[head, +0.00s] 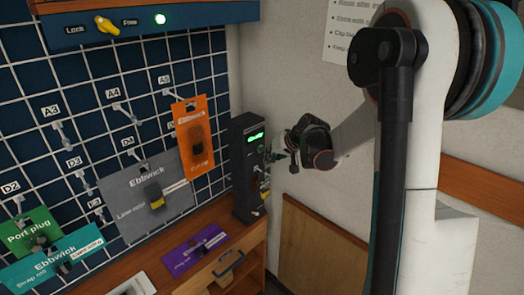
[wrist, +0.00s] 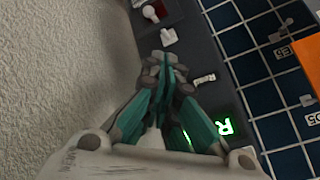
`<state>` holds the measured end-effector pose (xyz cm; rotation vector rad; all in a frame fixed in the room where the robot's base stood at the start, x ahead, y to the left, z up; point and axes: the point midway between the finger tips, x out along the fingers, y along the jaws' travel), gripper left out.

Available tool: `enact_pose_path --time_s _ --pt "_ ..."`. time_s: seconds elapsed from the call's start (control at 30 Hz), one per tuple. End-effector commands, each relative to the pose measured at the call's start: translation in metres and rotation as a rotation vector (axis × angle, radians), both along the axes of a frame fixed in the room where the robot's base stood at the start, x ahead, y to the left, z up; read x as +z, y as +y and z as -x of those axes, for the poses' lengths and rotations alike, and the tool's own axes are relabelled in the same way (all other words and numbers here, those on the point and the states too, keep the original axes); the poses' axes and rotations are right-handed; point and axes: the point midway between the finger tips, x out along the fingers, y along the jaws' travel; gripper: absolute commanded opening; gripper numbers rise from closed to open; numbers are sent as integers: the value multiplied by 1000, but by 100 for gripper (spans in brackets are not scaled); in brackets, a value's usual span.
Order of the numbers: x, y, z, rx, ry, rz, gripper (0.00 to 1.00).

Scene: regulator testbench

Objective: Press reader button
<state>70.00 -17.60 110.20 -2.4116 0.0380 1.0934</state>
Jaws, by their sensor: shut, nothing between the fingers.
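The reader is a tall black box (head: 242,190) with a lit green display (head: 256,138), standing at the right end of the wooden bench. In the wrist view its dark face (wrist: 205,55) runs diagonally, with part of the green display (wrist: 224,126) showing and a small white label (wrist: 205,78) that seems to say "Read". My gripper (head: 283,154) is just right of the reader's front. In the wrist view its teal fingers (wrist: 166,62) are shut and empty, over the reader face beside the label. The button itself is not clearly visible; the fingers may hide it.
A white lever (wrist: 168,37) and a red control (wrist: 154,11) lie beyond the fingertips on the reader. A grid panel (head: 80,130) with hanging packages, including an orange one (head: 193,137), is to the left. Bare wall (head: 290,80) is behind my gripper.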

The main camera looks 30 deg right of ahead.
Motion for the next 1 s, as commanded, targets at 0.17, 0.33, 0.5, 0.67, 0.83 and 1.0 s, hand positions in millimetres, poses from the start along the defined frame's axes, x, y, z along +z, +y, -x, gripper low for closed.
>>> enact_pose_path --time_s 0.17,0.33,0.5,0.67,0.83,1.0 --pt "0 0 0 0 0 0 0" --pt "0 0 0 0 0 0 0" --pt "0 0 0 0 0 0 0" --pt "0 1 -3 1 0 1 0" --pt "0 3 -8 1 0 1 0" --pt "0 3 -8 0 0 0 0"
